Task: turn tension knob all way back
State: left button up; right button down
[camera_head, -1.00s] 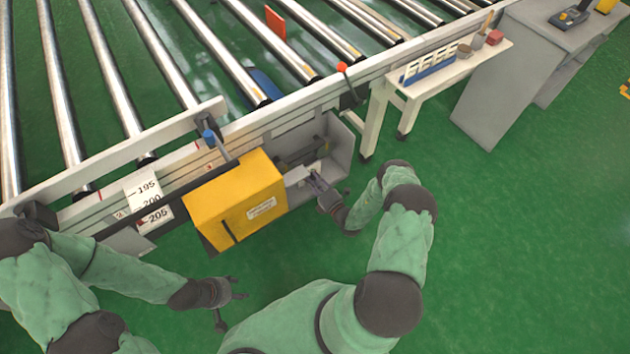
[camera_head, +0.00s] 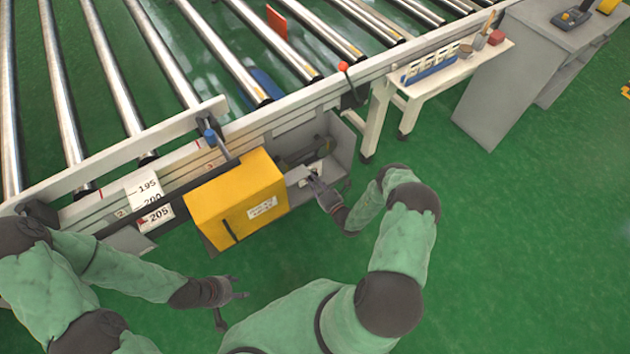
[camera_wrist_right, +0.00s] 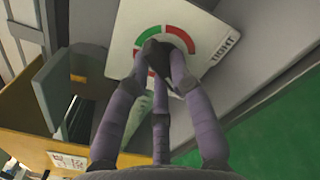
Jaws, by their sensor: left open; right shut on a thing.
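The tension knob shows as a dark piece (camera_wrist_right: 153,55) in the right wrist view. It sits in front of a white plate (camera_wrist_right: 122,22) with a red and green dial and the word TIGHT. My right gripper (camera_wrist_right: 165,50) is shut on the knob, and its fingers hide most of it. In the head view my right gripper (camera_head: 316,184) reaches into the grey open housing (camera_head: 343,145) beside the yellow box. My left gripper (camera_head: 232,300) is open and empty over the green floor, below the yellow box.
The yellow box (camera_head: 235,200) stands left of my right gripper, close to it. The roller conveyor (camera_head: 165,60) runs behind. A white shelf (camera_head: 455,75) with small tools stands at the right, by a grey cabinet (camera_head: 520,70).

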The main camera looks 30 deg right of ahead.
jog(key=shift+f+n, duration=0.1)
jog(key=shift+n, duration=0.2)
jog(key=c, duration=1.1)
grip_release()
jog(key=shift+s, duration=0.1)
jog(key=s, duration=1.1)
jog(key=shift+s+d, duration=0.4)
jog(key=shift+d, duration=0.05)
